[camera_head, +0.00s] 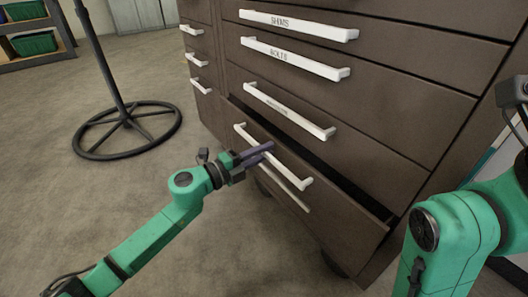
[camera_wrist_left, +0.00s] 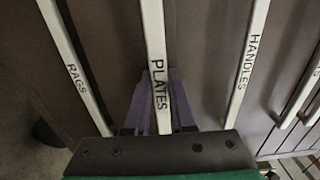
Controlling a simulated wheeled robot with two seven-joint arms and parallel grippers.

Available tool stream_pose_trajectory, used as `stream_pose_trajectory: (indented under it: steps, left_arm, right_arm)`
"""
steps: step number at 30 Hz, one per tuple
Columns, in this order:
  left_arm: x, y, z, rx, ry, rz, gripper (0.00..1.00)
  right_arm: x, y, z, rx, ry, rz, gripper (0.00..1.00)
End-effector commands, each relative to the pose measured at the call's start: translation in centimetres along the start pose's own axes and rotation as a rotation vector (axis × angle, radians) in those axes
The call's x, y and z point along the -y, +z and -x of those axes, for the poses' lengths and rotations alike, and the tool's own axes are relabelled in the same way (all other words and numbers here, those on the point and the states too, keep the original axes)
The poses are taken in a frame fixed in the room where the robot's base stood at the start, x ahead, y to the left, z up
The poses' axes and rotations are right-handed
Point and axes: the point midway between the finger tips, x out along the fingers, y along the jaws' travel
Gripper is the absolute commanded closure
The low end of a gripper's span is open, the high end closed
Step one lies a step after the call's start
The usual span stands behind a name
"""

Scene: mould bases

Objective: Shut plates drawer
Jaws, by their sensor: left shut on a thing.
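The plates drawer (camera_head: 345,218) is low in the brown cabinet and stands partly open, with a dark gap along its top edge. Its white handle (camera_head: 298,178) is labelled PLATES in the left wrist view (camera_wrist_left: 158,75). My left gripper (camera_head: 262,152) is shut on this handle. Its purple fingers lie on either side of the handle bar in the left wrist view (camera_wrist_left: 162,98). My right arm shows at the right edge of the head view, but its gripper is not visible.
The handles drawer (camera_head: 290,110) above looks shut. Higher up are the bolts handle (camera_head: 295,58) and shims handle (camera_head: 298,25). The rags handle (camera_wrist_left: 72,65) is beside the plates handle in the wrist view. A stand with a round black base (camera_head: 128,130) is at left.

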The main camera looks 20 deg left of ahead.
Motion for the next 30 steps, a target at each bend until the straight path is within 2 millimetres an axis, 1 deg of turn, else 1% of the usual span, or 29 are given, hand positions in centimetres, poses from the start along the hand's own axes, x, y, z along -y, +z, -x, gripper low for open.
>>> stream_pose_trajectory:
  steps: [4,8,9,12,15,20,21,23,24,30]
  left_arm:
    - [0.0,0.1,-0.4,0.002,0.000,0.002,1.00]
    - [0.2,0.2,-2.5,0.005,-0.003,0.005,1.00]
    - [0.2,0.2,-3.2,0.005,-0.002,0.005,1.00]
    - [0.1,0.1,-4.3,0.003,0.000,0.001,1.00]
    - [-0.1,0.1,-4.5,0.003,0.001,0.000,1.00]
    - [0.0,0.1,-4.5,0.004,0.000,0.000,1.00]
    - [0.0,0.1,-4.5,0.004,0.000,0.000,0.74]
    - [0.0,0.1,-4.5,0.003,0.000,0.000,0.51]
    - [0.0,0.1,-4.5,0.003,0.000,-0.001,0.47]
    - [-0.2,0.0,-4.5,0.001,0.003,0.000,0.47]
  right_arm:
    - [0.0,0.0,-0.2,-0.001,0.000,0.000,0.30]
    - [0.0,0.1,-0.6,-0.002,0.001,-0.001,0.30]
    - [0.0,0.3,-0.4,0.002,0.004,-0.005,0.30]
    - [0.1,0.7,0.2,0.019,0.010,-0.013,0.30]
    - [0.2,0.9,0.7,0.032,0.010,-0.015,0.30]
    - [0.2,0.9,0.7,0.032,0.006,-0.015,0.30]
    - [0.2,0.9,0.7,0.032,0.006,-0.015,0.30]
    - [0.2,0.9,0.7,0.030,0.006,-0.014,0.30]
    - [0.2,0.9,0.6,0.030,0.006,-0.014,0.30]
    - [0.2,0.8,0.6,0.028,0.006,-0.013,0.30]
